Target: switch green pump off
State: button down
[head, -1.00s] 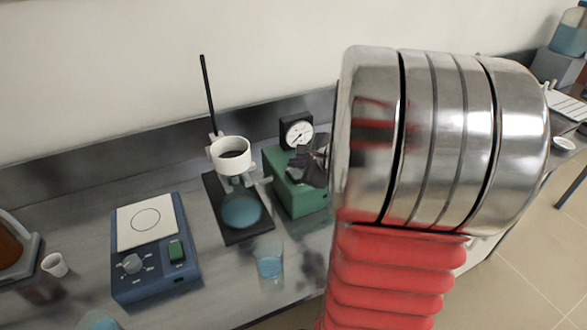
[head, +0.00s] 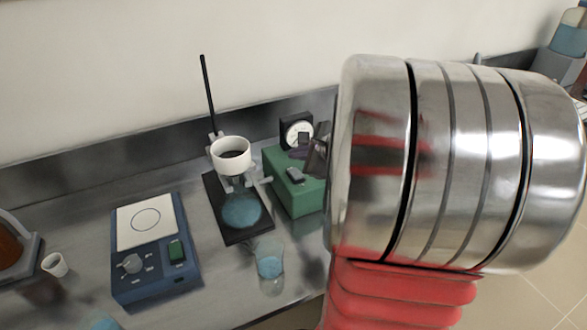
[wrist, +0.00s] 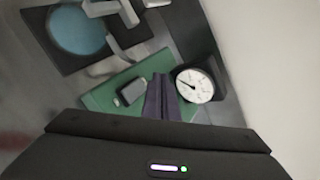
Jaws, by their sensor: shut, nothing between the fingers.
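The switch also shows in the wrist view (wrist: 131,91), on the green pump top (wrist: 103,98). A round pressure gauge (head: 297,133) stands behind the pump; the wrist view shows its white dial (wrist: 197,86). My gripper (wrist: 160,80) is shut and empty, its dark fingers over the pump between switch and gauge, apart from the switch in the picture. In the head view my gripper (head: 301,148) partly covers the gauge. The switch's position is unclear.
A white funnel (head: 231,155) sits over a flask of blue liquid (head: 241,208) on a stand left of the pump. A beaker (head: 269,262) is in front. A blue hotplate (head: 156,250) and a small cup (head: 55,264) stand further left.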

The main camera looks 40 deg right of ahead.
jog(key=shift+s+r, duration=0.2)
jog(key=shift+r, duration=1.2)
jog(key=shift+a, duration=0.1)
jog(key=s+a+f+n, duration=0.1)
jog(key=n, duration=0.1)
jog(key=s+a+f+n+g+y, duration=0.1)
jog(key=a+n, duration=0.1)
jog(key=s+a+f+n+g, duration=0.1)
jog(key=a+n, duration=0.1)
jog(key=shift+s+f+y, duration=0.25)
jog(key=shift+f+y, duration=0.05)
jog(key=shift+y, duration=0.1)
jog(key=s+a+r+n+g, duration=0.1)
jog(key=s+a+n, duration=0.4)
jog(key=a+n, duration=0.6)
jog(key=s+a+r+n+g, duration=0.2)
jog(key=s+a+r+n, duration=0.2)
jog(key=a+n, duration=0.6)
jog(key=s+a, duration=0.2)
jog(key=a, duration=0.3)
jog(key=shift+s+n+h, duration=0.15)
jog(key=shift+n+h, duration=0.15)
jog(key=shift+n, duration=0.1)
jog(key=shift+a, duration=0.1)
